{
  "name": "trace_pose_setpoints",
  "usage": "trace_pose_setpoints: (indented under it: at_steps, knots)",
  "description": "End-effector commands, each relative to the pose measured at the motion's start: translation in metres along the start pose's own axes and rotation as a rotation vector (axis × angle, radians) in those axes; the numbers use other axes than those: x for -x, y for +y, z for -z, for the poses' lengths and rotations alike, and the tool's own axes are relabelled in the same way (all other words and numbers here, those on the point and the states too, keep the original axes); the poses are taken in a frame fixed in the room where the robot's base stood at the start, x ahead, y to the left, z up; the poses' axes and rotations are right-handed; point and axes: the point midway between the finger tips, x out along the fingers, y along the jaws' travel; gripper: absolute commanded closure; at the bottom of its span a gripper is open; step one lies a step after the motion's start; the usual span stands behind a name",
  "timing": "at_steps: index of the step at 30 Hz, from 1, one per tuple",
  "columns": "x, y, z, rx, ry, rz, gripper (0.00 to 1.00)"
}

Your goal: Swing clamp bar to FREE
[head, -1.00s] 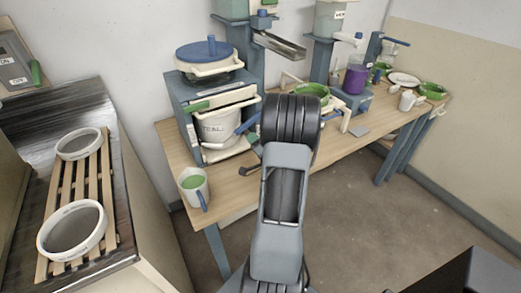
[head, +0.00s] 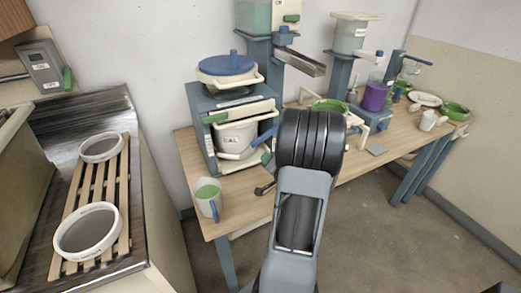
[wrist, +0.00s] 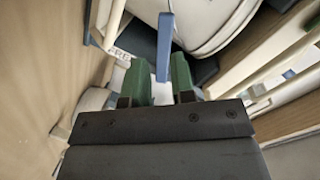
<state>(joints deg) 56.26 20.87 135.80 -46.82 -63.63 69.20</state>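The clamp bar looks to be the blue bar (wrist: 165,45) in the wrist view, standing upright in the picture in front of a white bucket (wrist: 212,22). My gripper (wrist: 160,80) has two green fingers set apart, with the bar's lower end in line with the gap between them. I cannot tell whether they touch it. A label with partly readable letters "FRE" (wrist: 121,54) sits on a pale part left of the bar. In the head view a blue handle (head: 264,139) shows beside the lidless bucket (head: 236,141) in the grey frame; my arm hides the gripper.
The grey-blue frame (head: 201,125) carries a blue-lidded pot (head: 228,69) on top. A green-filled jug (head: 207,198) stands near the table's front left corner. A slatted rack with white rings (head: 88,229) is on the left counter. The floor on the right is clear.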

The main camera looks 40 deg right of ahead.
Motion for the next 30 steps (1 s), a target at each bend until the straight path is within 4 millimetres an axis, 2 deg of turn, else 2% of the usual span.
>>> trace_pose_setpoints:
  at_steps: [1, 3, 7, 12, 15, 19, 22, 26, 30]
  knots:
    - [-0.01, -0.013, -0.002, 0.11, -0.048, -0.035, 0.81]
    - [-0.021, -0.025, -0.006, 0.282, -0.119, -0.105, 0.88]
    - [-0.031, -0.047, -0.008, 0.599, -0.24, -0.229, 1.0]
    - [-0.031, -0.075, -0.002, 0.94, -0.363, -0.365, 1.0]
    - [-0.027, -0.089, 0.003, 1.081, -0.415, -0.426, 1.0]
    - [-0.021, -0.1, 0.009, 1.191, -0.457, -0.482, 1.0]
    - [-0.021, -0.102, 0.011, 1.233, -0.476, -0.504, 1.0]
    - [-0.03, -0.093, 0.009, 1.247, -0.485, -0.514, 1.0]
    - [-0.048, -0.078, 0.007, 1.246, -0.485, -0.513, 1.0]
